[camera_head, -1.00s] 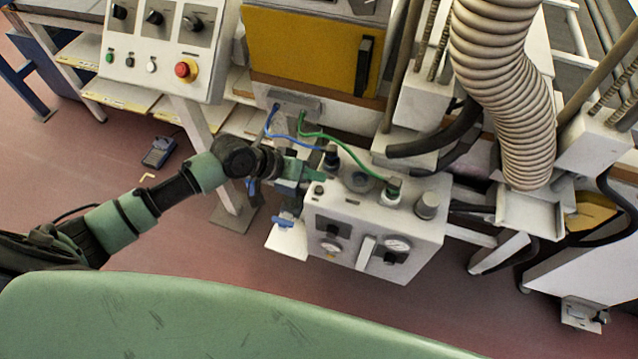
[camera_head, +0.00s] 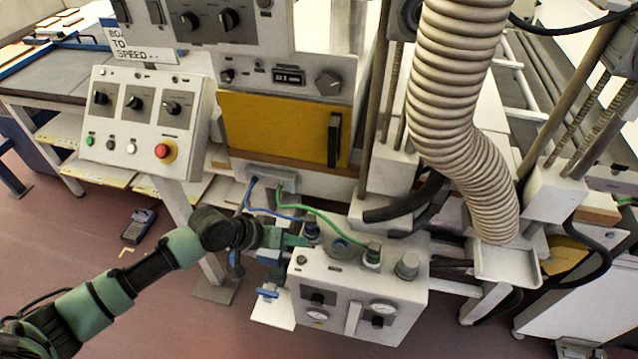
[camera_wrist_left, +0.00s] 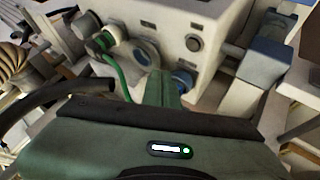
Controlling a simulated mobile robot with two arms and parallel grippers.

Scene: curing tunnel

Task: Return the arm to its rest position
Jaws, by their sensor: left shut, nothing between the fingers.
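My left arm comes in from the left in the head view. Its gripper (camera_head: 292,240) is at the left top edge of a white box with gauges (camera_head: 352,298), close to the blue hose's fitting. The gripper is shut and empty. In the left wrist view the shut green fingers (camera_wrist_left: 162,90) point toward the same white box (camera_wrist_left: 185,22); whether they touch it I cannot tell. My right gripper is not in view.
A blue hose (camera_head: 262,212) and a green hose (camera_head: 325,216) run close to the gripper. A control panel (camera_head: 140,118) with a red button stands above the arm. A ribbed duct (camera_head: 455,100) hangs at the right.

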